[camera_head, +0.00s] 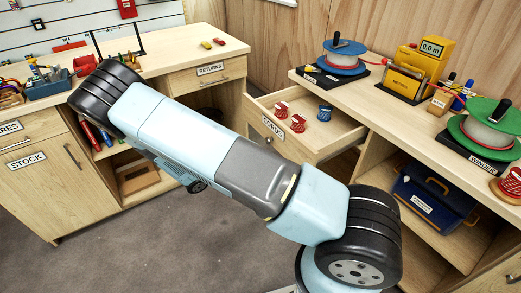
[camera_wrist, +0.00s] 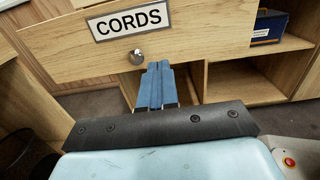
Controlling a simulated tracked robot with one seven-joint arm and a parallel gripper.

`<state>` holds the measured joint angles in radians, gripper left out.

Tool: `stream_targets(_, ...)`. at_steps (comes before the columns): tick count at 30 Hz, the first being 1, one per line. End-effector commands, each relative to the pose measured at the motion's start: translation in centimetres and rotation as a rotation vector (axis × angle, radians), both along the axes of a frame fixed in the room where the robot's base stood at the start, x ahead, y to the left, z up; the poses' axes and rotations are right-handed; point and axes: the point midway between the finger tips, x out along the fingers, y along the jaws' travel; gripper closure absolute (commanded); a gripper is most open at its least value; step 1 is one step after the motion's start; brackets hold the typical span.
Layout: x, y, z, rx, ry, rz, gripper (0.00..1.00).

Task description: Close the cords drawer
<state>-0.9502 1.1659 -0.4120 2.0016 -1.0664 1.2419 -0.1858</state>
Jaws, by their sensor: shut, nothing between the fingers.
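The cords drawer (camera_head: 329,130) stands pulled out from the right-hand workbench in the head view. Cord spools in red, white and blue lie inside it. Its front, with the CORDS label and a round metal knob (camera_wrist: 136,57), faces me in the wrist view, where the drawer front (camera_wrist: 205,32) fills the top. My gripper (camera_wrist: 159,68) is shut and empty. Its blue fingers reach up to the lower edge of the drawer front, just right of the knob; I cannot tell whether they touch it. In the head view my arm hides the gripper and part of the drawer front.
The right bench top (camera_head: 400,125) carries cord reels, a yellow meter and a green winder. A blue box (camera_head: 432,197) sits on the shelf below. A returns drawer (camera_head: 210,77) is shut in the bench at the back. Grey floor lies open at lower left.

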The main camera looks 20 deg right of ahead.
Motion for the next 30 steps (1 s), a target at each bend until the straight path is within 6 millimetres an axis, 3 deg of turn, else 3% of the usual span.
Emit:
stream_targets(21, 3.4, -10.2, 0.1, 0.001, -0.001, 0.007, 1.00)
stream_targets(30, 4.1, -12.2, 0.1, 0.002, -0.002, 0.009, 1.00)
